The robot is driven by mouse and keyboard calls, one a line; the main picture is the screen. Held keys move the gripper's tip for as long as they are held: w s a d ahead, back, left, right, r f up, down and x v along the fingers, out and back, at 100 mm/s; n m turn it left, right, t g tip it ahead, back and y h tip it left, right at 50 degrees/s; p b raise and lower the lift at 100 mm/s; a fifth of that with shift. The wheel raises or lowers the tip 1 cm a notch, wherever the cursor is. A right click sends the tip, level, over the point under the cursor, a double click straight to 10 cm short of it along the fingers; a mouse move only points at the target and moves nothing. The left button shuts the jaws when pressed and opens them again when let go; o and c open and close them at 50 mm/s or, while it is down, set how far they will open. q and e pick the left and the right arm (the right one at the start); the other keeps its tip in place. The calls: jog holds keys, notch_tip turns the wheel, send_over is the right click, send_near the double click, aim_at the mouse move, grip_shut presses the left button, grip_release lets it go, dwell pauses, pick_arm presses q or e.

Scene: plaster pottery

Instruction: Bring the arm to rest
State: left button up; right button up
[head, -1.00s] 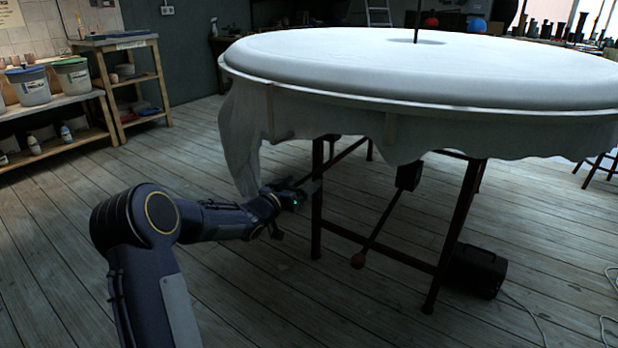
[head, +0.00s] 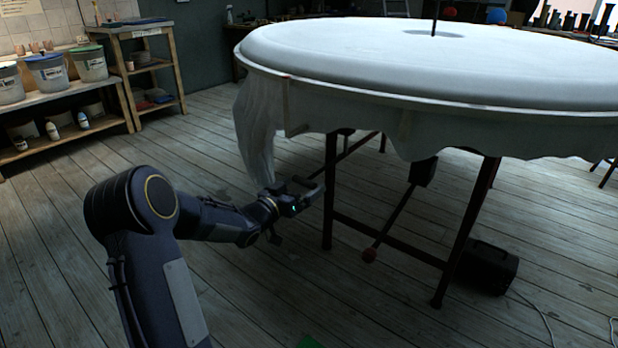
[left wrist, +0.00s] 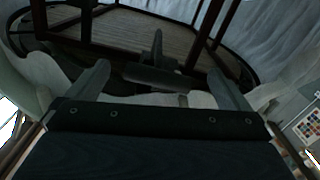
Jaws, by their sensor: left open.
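My left arm comes in from the lower left of the head view, bent at the elbow. Its gripper (head: 308,188) is beside the dark table leg, below the rim of the big round white plaster table (head: 268,72). In the left wrist view the two fingers of my left gripper (left wrist: 165,85) stand wide apart with nothing held between them. I cannot tell whether the gripper touches the leg or the hanging cloth (head: 257,130). My right gripper does not show.
A shelf with buckets (head: 48,73) is at the left. The plank floor between is clear.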

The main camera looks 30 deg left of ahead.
pick_arm(q)
jog(key=shift+s+a, duration=0.1)
jog(key=shift+s, duration=1)
jog(key=s+d+r+n+g+y, duration=0.1)
jog(key=s+d+r+g+y, duration=0.2)
jog(key=s+d+r+g, duration=0.3)
jog(key=s+d+f+g+h, duration=0.2)
jog(key=s+d, duration=0.4)
jog(key=s, duration=0.3)
jog(key=s+d+f+g+h+p, duration=0.1)
jog(key=s+d+f+g+h, duration=0.1)
jog(key=s+d, duration=0.55)
jog(key=s+d+f+g+h, duration=0.15)
jog(key=s+d, duration=0.25)
jog(key=s, duration=0.7)
notch_tip(320, 180, up, 37)
jog(key=p, duration=3.7)
jog(key=shift+f+m+g+p, duration=0.15)
jog(key=shift+m+g+p, duration=0.15)
jog(key=shift+m+g, duration=0.15)
